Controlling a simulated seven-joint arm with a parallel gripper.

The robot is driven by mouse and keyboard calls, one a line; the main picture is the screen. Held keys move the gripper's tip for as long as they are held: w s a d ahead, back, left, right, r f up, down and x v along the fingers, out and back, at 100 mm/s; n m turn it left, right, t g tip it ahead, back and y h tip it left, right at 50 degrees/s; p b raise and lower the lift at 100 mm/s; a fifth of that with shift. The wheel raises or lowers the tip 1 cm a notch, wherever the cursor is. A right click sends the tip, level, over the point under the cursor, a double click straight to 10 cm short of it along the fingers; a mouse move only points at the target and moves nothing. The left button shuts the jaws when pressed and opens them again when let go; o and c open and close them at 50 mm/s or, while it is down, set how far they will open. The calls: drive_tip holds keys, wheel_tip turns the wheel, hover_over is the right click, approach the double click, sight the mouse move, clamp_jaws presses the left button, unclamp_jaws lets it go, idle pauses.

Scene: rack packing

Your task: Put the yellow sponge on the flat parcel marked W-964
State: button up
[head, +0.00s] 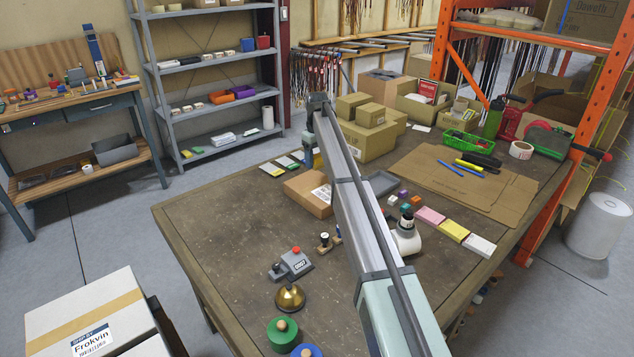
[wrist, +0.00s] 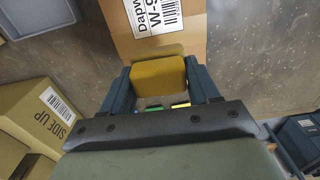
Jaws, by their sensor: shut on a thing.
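The yellow sponge (wrist: 158,78) is between the two dark fingers of my gripper (wrist: 158,74), which is shut on it. The flat brown parcel (wrist: 122,38) lies just beyond the sponge in the wrist view. Its white label reads "Dapw" and "W-9", with the rest cut off by the frame. The sponge is at the parcel's near edge in that picture; I cannot tell whether they touch. In the head view the parcel (head: 303,192) lies on the workbench, partly behind my arm. My gripper (head: 311,152) is just behind it there, and the sponge is mostly hidden.
Coloured flat pieces (head: 272,170) lie left of my gripper on the workbench (head: 215,225). A stacked box (head: 365,140) stands behind on the right. A grey tray (head: 381,184) lies right of the parcel. The bench's left part is clear.

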sight(317, 155)
drive_tip(key=shift+f, duration=4.2)
drive_tip(key=shift+f, duration=0.15)
drive_tip(key=o, duration=1)
drive_tip(key=shift+o, duration=0.2)
wheel_tip(317, 155, up, 12)
drive_tip(key=shift+r, duration=0.2)
